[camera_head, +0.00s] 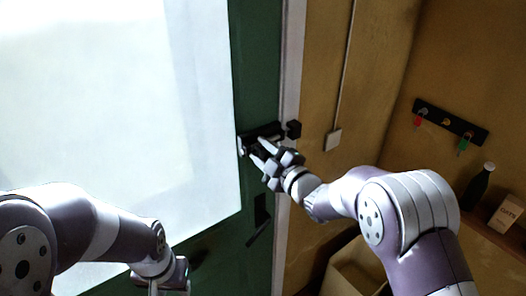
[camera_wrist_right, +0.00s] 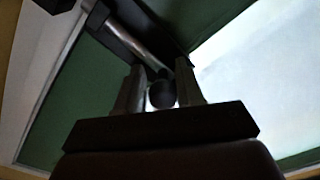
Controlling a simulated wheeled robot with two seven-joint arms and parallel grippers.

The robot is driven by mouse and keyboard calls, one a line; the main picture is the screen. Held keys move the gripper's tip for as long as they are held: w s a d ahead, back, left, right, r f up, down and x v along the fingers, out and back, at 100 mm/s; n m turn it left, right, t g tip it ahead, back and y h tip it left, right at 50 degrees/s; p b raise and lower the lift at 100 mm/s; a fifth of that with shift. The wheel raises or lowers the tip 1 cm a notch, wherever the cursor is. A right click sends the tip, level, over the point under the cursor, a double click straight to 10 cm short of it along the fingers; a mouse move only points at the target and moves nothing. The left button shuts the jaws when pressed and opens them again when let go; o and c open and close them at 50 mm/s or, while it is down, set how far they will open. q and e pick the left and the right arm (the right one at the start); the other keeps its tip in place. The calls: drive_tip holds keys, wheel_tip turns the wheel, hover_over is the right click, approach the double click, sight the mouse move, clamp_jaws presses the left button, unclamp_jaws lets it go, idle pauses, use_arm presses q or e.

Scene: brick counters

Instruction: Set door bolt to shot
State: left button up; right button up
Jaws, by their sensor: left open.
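The door bolt (camera_head: 262,131) is a dark housing with a silver bar, mounted on the green door near its right edge. Its bar (camera_wrist_right: 130,36) shows in the right wrist view. The dark keeper (camera_head: 294,129) sits on the frame to the right; I see no bar clearly spanning the gap to it. My right gripper (camera_head: 258,150) is at the bolt, its two fingers apart on either side of the round dark knob (camera_wrist_right: 161,95). Whether they touch the knob is unclear. My left gripper (camera_head: 165,287) is low at the bottom edge, mostly cut off, open and away from the bolt.
A dark door handle (camera_head: 260,228) is below the bolt. A large bright white panel (camera_head: 110,90) covers much of the door.

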drive_tip(key=shift+a, duration=0.1)
clamp_jaws()
drive_tip(key=w+d, duration=0.1)
drive_tip(key=w+d+b, duration=0.1)
drive_tip(key=d, duration=0.1)
drive_tip(key=shift+w+d+b, duration=0.1)
drive_tip(key=shift+b, duration=0.2)
drive_tip(key=o, duration=0.7)
unclamp_jaws()
drive_tip(key=shift+o, duration=0.2)
drive_tip(key=b+v, duration=0.5)
drive_tip(key=v, duration=0.7)
drive_tip(key=shift+s+d, duration=0.15)
drive_tip(key=shift+s, duration=0.15)
